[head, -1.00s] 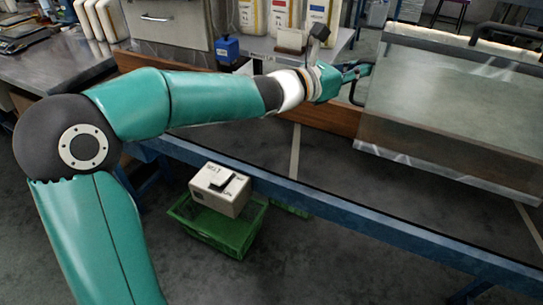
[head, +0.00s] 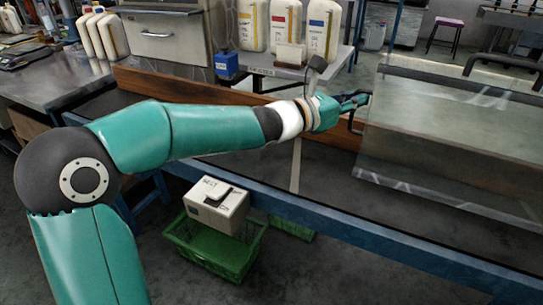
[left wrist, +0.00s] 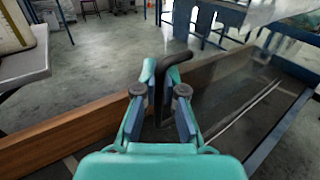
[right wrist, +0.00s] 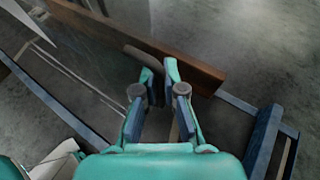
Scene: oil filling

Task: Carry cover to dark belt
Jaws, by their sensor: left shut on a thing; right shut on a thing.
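The cover (head: 450,120) is a large clear box-like shell with dark handles, at the right of the head view. My left gripper (head: 360,100) is shut on its left handle (left wrist: 172,66), also seen in the left wrist view. My right gripper (right wrist: 158,82) shows only in the right wrist view, shut on another dark handle (right wrist: 140,56). The cover appears raised above the dark belt (head: 330,182), which runs between a wooden board and a blue rail. The cover's far right part is cut off by the head view's edge.
The wooden board (head: 180,88) borders the belt's far side, and the blue rail (head: 320,212) its near side. Several jugs (head: 285,25) stand on the bench behind. A green crate (head: 215,250) with a pale box (head: 216,205) sits below the rail.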

